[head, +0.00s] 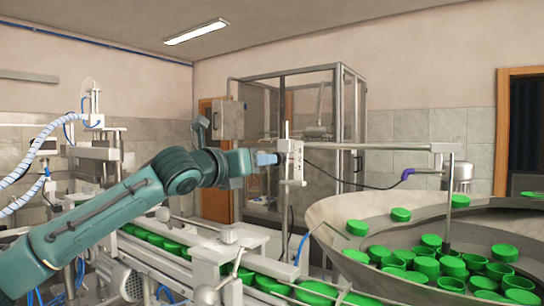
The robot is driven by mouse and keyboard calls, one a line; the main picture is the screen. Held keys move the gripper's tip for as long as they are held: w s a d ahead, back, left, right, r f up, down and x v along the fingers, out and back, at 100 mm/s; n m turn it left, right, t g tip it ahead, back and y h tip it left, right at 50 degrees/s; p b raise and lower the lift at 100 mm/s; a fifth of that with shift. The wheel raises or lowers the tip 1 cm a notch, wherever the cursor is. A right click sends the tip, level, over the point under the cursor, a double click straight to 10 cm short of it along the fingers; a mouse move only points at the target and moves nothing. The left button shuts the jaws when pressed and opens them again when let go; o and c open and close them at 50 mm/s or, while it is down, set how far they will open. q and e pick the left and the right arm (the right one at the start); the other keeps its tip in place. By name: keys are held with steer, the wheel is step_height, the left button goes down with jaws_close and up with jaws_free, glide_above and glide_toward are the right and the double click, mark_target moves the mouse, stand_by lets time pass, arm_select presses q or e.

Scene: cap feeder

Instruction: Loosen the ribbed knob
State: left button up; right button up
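My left arm comes in from the left, and its gripper (269,159) points right at a small pale block (295,161) on an upright post. The gripper's light blue end is at the block's left side. I cannot make out the ribbed knob clearly; the gripper may be hiding it. The fingers are too small to tell whether they are open, shut or touching anything. My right gripper is not in view.
A metal feeder bowl (345,262) with several green caps stands at the right, under a horizontal rod (370,147). A conveyor with green caps (165,244) runs below my arm. A dark cable (345,180) hangs right of the post. A glazed cabinet (352,110) stands behind.

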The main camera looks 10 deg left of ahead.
mark_target(281, 158)
arm_select(q)
steer(key=p+x, duration=0.1)
steer(key=x, duration=0.5)
steer(key=shift+w, duration=0.15)
steer(key=c, duration=1)
